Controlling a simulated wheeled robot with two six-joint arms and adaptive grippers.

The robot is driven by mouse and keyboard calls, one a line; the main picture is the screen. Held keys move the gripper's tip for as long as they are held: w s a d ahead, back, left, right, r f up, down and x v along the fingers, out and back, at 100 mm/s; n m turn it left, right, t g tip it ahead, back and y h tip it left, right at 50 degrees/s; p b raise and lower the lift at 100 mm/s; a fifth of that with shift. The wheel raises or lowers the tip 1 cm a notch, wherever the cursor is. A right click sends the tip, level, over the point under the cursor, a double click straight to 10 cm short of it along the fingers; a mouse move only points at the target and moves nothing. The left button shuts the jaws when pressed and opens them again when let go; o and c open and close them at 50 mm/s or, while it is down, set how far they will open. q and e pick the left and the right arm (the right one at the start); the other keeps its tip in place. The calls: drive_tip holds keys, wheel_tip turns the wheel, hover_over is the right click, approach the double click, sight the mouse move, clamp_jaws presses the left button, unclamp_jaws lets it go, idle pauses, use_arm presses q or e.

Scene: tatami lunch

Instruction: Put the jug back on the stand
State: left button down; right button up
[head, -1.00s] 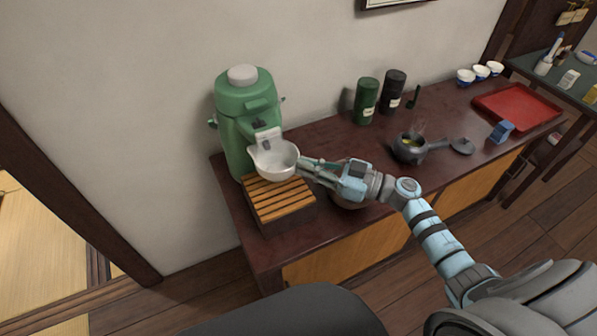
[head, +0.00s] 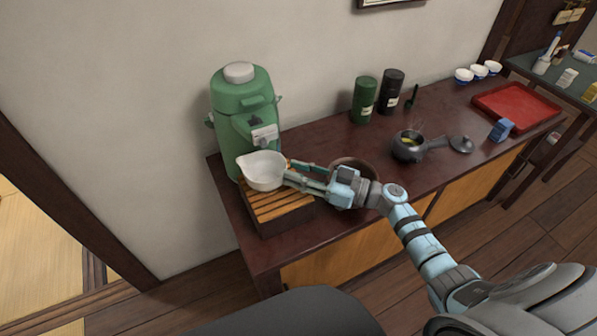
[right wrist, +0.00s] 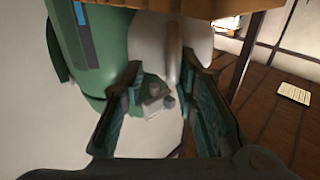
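The white jug (head: 262,171) is on the slatted wooden stand (head: 284,208), toward its back left, in front of the green dispenser. It looks upright; its base contact is partly hidden. My right gripper (head: 290,172) is at the jug's right side, its fingers spread apart. In the right wrist view, the jug (right wrist: 150,45) has its handle between the open fingers of the gripper (right wrist: 168,75), with gaps on both sides. My left gripper is not in view.
The green dispenser (head: 240,105) stands close behind the jug. A brown bowl (head: 358,164) is partly hidden behind my right wrist. Canisters (head: 364,101), a grey teapot (head: 407,147) and a red tray (head: 515,106) are farther right on the counter.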

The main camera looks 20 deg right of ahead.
drive_tip(key=shift+r, duration=0.15)
drive_tip(key=v, duration=1.2)
